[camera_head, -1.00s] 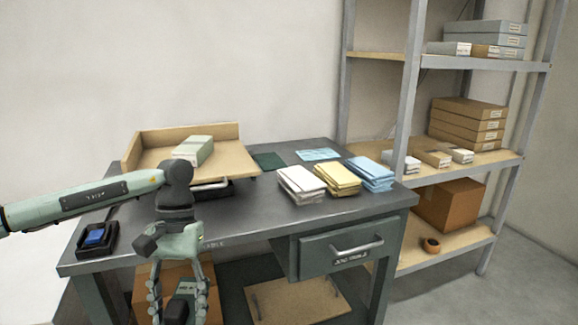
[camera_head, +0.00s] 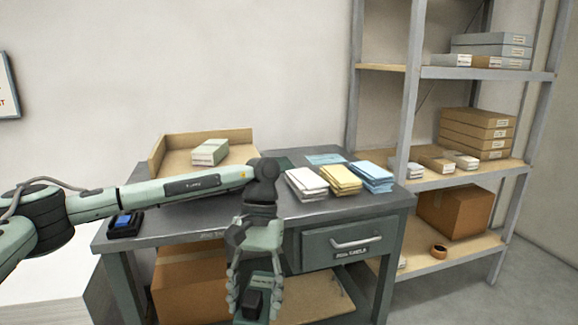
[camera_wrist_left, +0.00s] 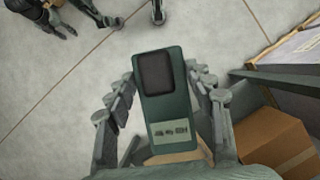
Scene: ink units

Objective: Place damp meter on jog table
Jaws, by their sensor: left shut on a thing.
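The damp meter (camera_wrist_left: 161,92), a dark green box with a black face and a pale label, is held in my left gripper. In the head view the damp meter (camera_head: 254,300) shows low between the fingers. My left gripper (camera_head: 255,298) is shut on it, pointing down in front of the table's front edge, below the top's level. The wrist view shows the fingers (camera_wrist_left: 162,90) on both sides of it, with floor beyond. The jog table (camera_head: 215,228) is a grey metal table with a labelled drawer (camera_head: 350,243).
On the table are white, yellow (camera_head: 340,179) and blue (camera_head: 371,177) paper stacks, a wooden tray (camera_head: 168,160) with a pale box, and a black holder with a blue item (camera_head: 124,224). A shelf rack (camera_head: 415,176) stands right. The tabletop's front middle is bare.

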